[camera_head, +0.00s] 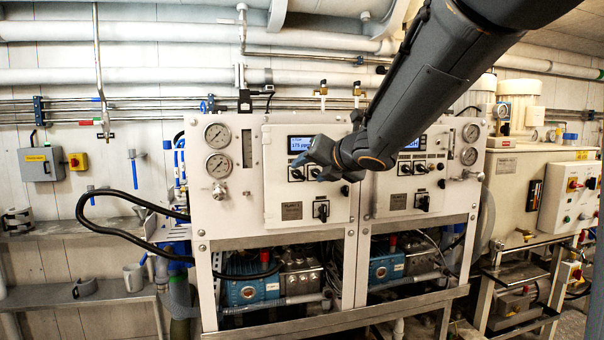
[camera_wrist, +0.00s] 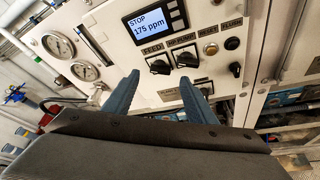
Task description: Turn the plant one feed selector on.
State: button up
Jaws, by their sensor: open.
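The left plant's control panel (camera_head: 283,207) has a small display (camera_head: 299,144). In the wrist view the display (camera_wrist: 157,20) reads STOP and 175 ppm. Below it is the black feed selector (camera_wrist: 160,66) under the label FEED, with the HP pump selector (camera_wrist: 187,58) to its right. The feed selector also shows in the head view (camera_head: 296,174). My gripper (camera_head: 318,158) is in front of this panel. In the wrist view its two fingers (camera_wrist: 160,76) are apart and empty, pointing toward the feed selector. I cannot tell any contact.
A reset button (camera_wrist: 210,48) and an alarm (camera_wrist: 234,69) lie right of the selectors. Gauges (camera_head: 217,148) are on the left. A larger black switch (camera_head: 321,210) sits lower on the panel. A second, similar panel (camera_head: 408,190) stands to the right, partly behind my arm.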

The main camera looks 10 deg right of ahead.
aim_at(300, 174)
jog(key=shift+x, duration=3.05)
jog(key=c, duration=1.1)
jog(key=shift+f, duration=0.1)
